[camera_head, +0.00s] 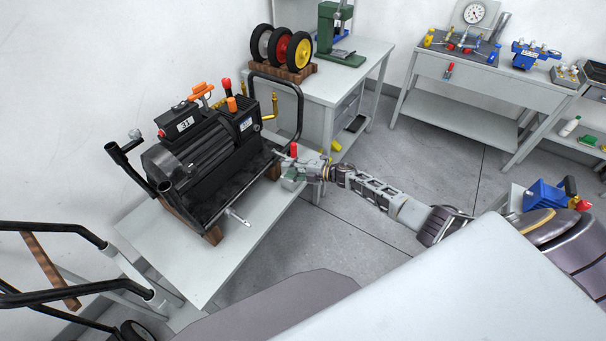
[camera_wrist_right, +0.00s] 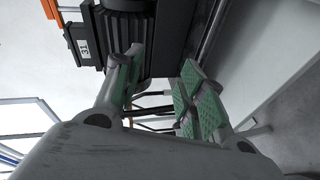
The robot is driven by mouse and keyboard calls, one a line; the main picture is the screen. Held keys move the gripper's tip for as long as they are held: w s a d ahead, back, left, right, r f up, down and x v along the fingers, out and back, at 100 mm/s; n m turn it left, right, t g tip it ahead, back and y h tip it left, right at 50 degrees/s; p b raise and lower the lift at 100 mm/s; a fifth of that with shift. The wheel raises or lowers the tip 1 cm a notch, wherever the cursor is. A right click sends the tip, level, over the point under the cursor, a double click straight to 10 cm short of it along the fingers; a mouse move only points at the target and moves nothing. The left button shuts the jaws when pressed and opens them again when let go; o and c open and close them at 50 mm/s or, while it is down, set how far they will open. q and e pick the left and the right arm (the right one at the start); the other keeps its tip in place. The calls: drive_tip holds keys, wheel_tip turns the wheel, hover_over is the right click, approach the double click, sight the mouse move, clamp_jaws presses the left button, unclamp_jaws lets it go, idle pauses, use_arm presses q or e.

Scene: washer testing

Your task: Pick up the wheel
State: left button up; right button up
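Several wheels stand upright in a row on a wooden rack (camera_head: 284,73) on the back table. One has a grey hub (camera_head: 264,43), one a red hub (camera_head: 281,47), one a yellow hub (camera_head: 299,51). All have black tyres. My right gripper (camera_head: 287,171) is beside the right end of the black machine, in front of and below the wheels and apart from them. In the right wrist view, its green-padded fingers (camera_wrist_right: 158,92) are spread with nothing clearly held between them. The wheels do not show in that view. My left gripper is not in view.
The black machine (camera_head: 205,145) with a bent tube frame sits on a light table (camera_head: 245,240). A green press (camera_head: 330,35) stands right of the wheels. A tool bench (camera_head: 480,85) is at the back right. Bare floor (camera_head: 390,160) lies between. A handcart (camera_head: 60,290) is at lower left.

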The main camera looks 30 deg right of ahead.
wheel_tip(320, 180, up, 20)
drive_tip(key=s+r+n+g+p, duration=0.1)
drive_tip(key=s+n+g+p, duration=0.1)
drive_tip(key=n+g, duration=0.9)
use_arm(q)
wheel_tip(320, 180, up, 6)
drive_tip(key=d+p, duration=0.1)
drive_tip(key=p, duration=0.2)
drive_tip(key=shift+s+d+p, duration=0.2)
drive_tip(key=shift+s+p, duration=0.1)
drive_tip(key=shift+p, duration=0.05)
use_arm(e)
drive_tip(key=s+d+r+n+h, duration=0.4)
drive_tip(key=s+d+r+h, duration=0.1)
drive_tip(key=d+r, duration=0.4)
drive_tip(key=s+d+r+n+h, duration=0.4)
drive_tip(key=s+d+r+h, duration=0.1)
drive_tip(key=d+r, duration=0.4)
drive_tip(key=shift+d+h, duration=0.3)
drive_tip(key=shift+d, duration=0.45)
drive_tip(key=shift+f, duration=0.1)
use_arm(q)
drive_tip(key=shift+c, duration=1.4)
use_arm(e)
drive_tip(key=shift+c, duration=0.5)
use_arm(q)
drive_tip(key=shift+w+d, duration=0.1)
use_arm(e)
drive_tip(key=shift+w, duration=0.15)
